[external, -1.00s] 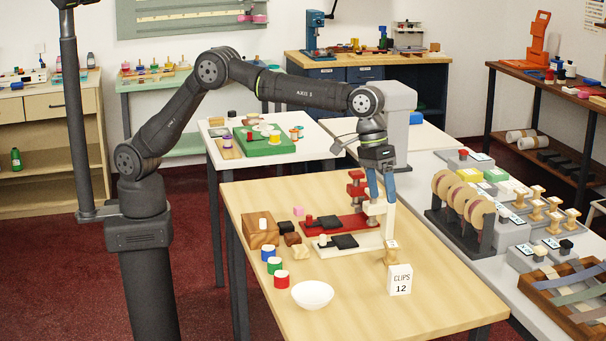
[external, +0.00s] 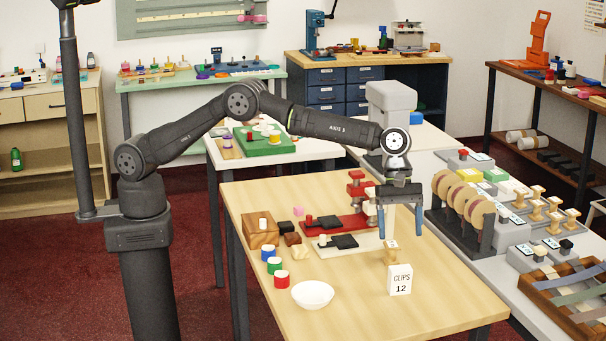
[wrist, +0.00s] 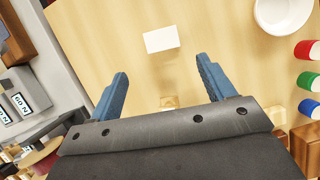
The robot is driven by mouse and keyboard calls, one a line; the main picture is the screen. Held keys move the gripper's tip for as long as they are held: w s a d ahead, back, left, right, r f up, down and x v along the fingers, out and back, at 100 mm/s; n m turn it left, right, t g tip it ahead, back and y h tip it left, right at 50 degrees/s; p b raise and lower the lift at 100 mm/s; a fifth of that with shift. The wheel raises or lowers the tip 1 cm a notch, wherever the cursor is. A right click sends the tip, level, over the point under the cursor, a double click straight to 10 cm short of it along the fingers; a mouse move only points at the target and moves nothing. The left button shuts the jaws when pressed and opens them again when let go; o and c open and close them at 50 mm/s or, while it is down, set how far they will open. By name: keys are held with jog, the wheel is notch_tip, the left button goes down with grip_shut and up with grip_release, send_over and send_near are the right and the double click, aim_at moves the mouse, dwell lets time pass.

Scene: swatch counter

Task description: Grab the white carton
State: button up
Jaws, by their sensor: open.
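The white carton (external: 400,281) stands upright on the wooden table, with "CLIPS 12" printed on its front. In the wrist view the carton's white top (wrist: 161,39) lies beyond my fingertips, roughly between their lines. My gripper (external: 400,227) is open and empty, pointing down above the table, behind and above the carton. Its two blue fingers (wrist: 162,73) are spread wide and do not touch the carton. A small wooden stamp-like piece (external: 391,254) stands just behind the carton; it partly shows near the gripper body in the wrist view (wrist: 169,101).
A white bowl (external: 312,295) stands left of the carton. Red (external: 281,279), green (external: 274,265) and blue (external: 268,253) capped cylinders stand farther left. Red and white presses (external: 334,226) stand behind. Bare tabletop lies in front of the carton.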

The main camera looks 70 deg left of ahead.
send_near(401, 292)
jog(key=shift+d+f, duration=0.4)
jog(key=shift+f, duration=0.2)
jog(key=shift+x, duration=2.9)
jog(key=shift+s+a, duration=0.15)
jog(key=c, duration=1.1)
jog(key=shift+o, duration=0.2)
